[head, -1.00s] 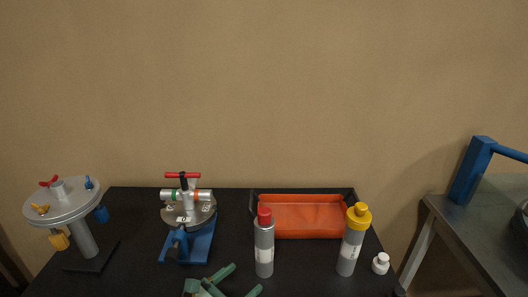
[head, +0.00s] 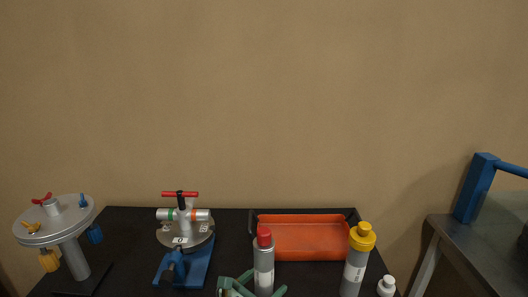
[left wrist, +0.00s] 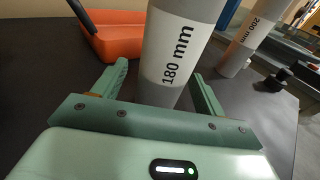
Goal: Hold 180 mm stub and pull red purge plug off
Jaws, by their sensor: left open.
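The 180 mm stub is a grey upright cylinder (head: 264,278) with a white label, standing on the black table. The red purge plug (head: 264,237) sits on its top. My left gripper (head: 262,284) is open, with a green finger showing on each side of the stub. In the left wrist view, the gripper (left wrist: 160,72) has the stub (left wrist: 185,20) between its fingers, its "180 mm" label facing the camera. A gap shows at the left finger; contact at the right cannot be told. The plug is outside that view. My right gripper is not in view.
An orange tray (head: 300,252) lies behind the stub. A yellow-capped 200 mm stub (head: 355,272) stands to the right, with a small white bottle (head: 387,286) beyond it. A blue valve stand (head: 200,260) and a round grey stand (head: 72,258) are at left.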

